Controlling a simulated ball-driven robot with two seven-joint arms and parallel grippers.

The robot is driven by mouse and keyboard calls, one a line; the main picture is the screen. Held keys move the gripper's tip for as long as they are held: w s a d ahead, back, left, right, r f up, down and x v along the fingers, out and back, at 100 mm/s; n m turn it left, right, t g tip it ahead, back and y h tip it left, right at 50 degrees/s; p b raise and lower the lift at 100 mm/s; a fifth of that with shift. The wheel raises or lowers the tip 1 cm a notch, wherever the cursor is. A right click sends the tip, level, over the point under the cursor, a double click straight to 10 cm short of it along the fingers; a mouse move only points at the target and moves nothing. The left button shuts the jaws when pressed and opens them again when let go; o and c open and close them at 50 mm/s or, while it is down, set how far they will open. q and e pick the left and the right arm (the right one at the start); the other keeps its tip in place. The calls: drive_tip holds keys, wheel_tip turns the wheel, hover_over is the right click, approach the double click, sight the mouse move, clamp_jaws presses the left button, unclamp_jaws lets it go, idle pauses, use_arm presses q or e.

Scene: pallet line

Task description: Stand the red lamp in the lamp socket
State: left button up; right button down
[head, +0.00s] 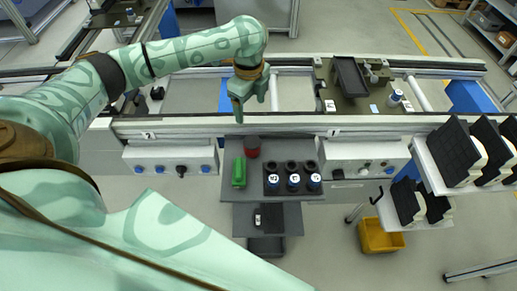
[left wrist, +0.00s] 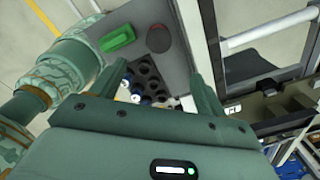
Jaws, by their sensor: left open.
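A dark red round piece, seemingly the red lamp (head: 252,148), stands on the grey shelf (head: 232,150) in front of the line. It also shows in the left wrist view (left wrist: 158,38). My left gripper (head: 255,103) is open and empty, pointing down over the line's front rail, beyond the red piece and apart from it. In the left wrist view its two fingers (left wrist: 156,85) stand wide apart with nothing between them. I cannot clearly pick out the lamp socket. My right gripper is not in view.
A green block (head: 238,172) lies left of a black rack (head: 283,192) with blue-and-white capped pieces. Control boxes (head: 170,158) flank the shelf. A pallet with a black tray (head: 350,76) sits on the line at the right. Black bins and a yellow crate (head: 380,237) stand at the right.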

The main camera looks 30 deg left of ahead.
use_arm(q)
drive_tip(key=m, duration=0.2)
drive_tip(key=m+b, duration=0.2)
drive_tip(key=b, duration=0.2)
hover_over(253, 142)
drive_tip(key=f, duration=1)
drive_tip(key=shift+w+a+f, duration=0.15)
drive_tip(key=shift+a+f, duration=0.1)
drive_tip(key=shift+f, duration=0.5)
drive_tip(key=f, duration=0.1)
drive_tip(key=f+b, duration=0.1)
drive_tip(key=f, duration=0.1)
drive_tip(key=f+b, duration=0.1)
drive_tip(key=f, duration=0.1)
drive_tip(key=shift+d, duration=0.25)
drive_tip(key=shift+s, duration=0.2)
drive_tip(key=shift+c, duration=0.6)
drive_tip(key=c, duration=1.1)
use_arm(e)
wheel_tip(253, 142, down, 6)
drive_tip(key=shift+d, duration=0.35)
use_arm(q)
drive_tip(key=shift+o, duration=0.2)
drive_tip(key=shift+r, duration=0.1)
